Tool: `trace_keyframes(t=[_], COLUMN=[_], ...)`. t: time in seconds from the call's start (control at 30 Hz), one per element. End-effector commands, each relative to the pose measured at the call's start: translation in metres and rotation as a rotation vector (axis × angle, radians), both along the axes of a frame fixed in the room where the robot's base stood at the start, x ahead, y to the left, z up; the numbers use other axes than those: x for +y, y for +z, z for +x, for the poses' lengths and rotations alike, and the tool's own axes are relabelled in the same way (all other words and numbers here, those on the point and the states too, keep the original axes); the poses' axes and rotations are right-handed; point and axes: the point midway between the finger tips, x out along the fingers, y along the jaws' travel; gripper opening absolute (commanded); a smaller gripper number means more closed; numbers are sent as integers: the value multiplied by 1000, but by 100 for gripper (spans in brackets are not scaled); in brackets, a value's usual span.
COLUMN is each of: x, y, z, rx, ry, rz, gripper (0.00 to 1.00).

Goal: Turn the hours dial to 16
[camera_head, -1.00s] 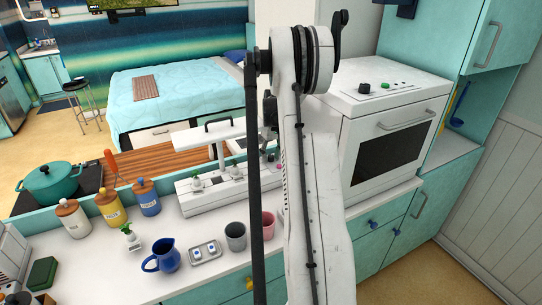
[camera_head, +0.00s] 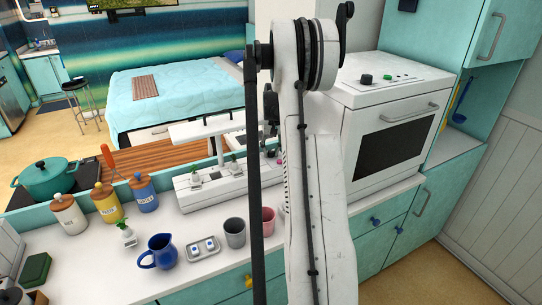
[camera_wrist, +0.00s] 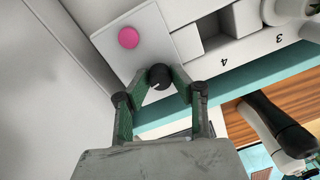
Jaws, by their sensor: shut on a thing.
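A small round black dial (camera_wrist: 159,83) sits on a white panel (camera_wrist: 180,50) in the wrist view, near a pink button (camera_wrist: 129,37). My gripper (camera_wrist: 162,79) has its two green fingers closed in on the dial from both sides. It is shut on the dial. I cannot read a number scale around the dial or tell which value it points to.
Raised white blocks and printed numerals 3 and 4 lie beside the dial on the unit. A blue jug (camera_head: 158,252), a grey cup (camera_head: 234,232), a pink cup (camera_head: 267,221) and several jars stand on the counter.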

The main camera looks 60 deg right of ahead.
Motion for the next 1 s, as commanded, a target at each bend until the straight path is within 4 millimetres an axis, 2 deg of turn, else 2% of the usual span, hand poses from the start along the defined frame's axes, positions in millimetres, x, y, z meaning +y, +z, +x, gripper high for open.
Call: trace_keyframes(t=[0.5, 0.8, 1.0], x=[1, 1, 1], y=[-2, -1, 0], z=[-1, -1, -1], rx=[0, -1, -1], ry=[-469, -645, -703], rz=[0, 0, 0], gripper=[0, 0, 0])
